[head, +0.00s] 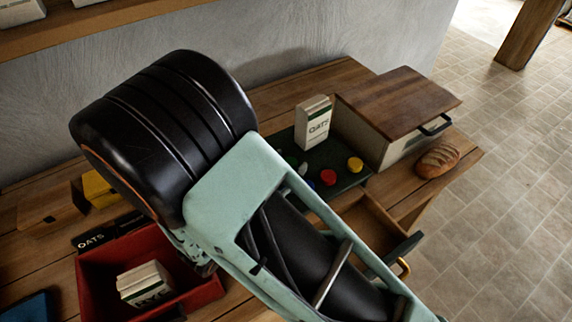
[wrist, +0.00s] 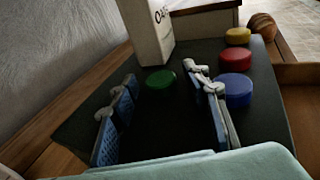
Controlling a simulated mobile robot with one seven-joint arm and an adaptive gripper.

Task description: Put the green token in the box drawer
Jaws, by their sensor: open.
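The green token (wrist: 160,79) lies flat on a dark tray (wrist: 275,135), in front of an oats carton. My gripper (wrist: 161,88) is open and empty, low over the tray. In the wrist view its two blue-padded fingers lie left and right, with the token in the gap between their tips; I cannot tell if they touch it. In the head view my arm hides most of the gripper. A cream box (head: 400,147) with a wooden top and a black handle stands behind the tray.
Blue (wrist: 235,90), red (wrist: 236,59) and yellow (wrist: 238,36) tokens lie right of the right finger, blue closest. The oats carton (head: 313,122) stands upright behind. Bread (head: 437,160) lies right of the box. A red bin (head: 95,285) holds a carton.

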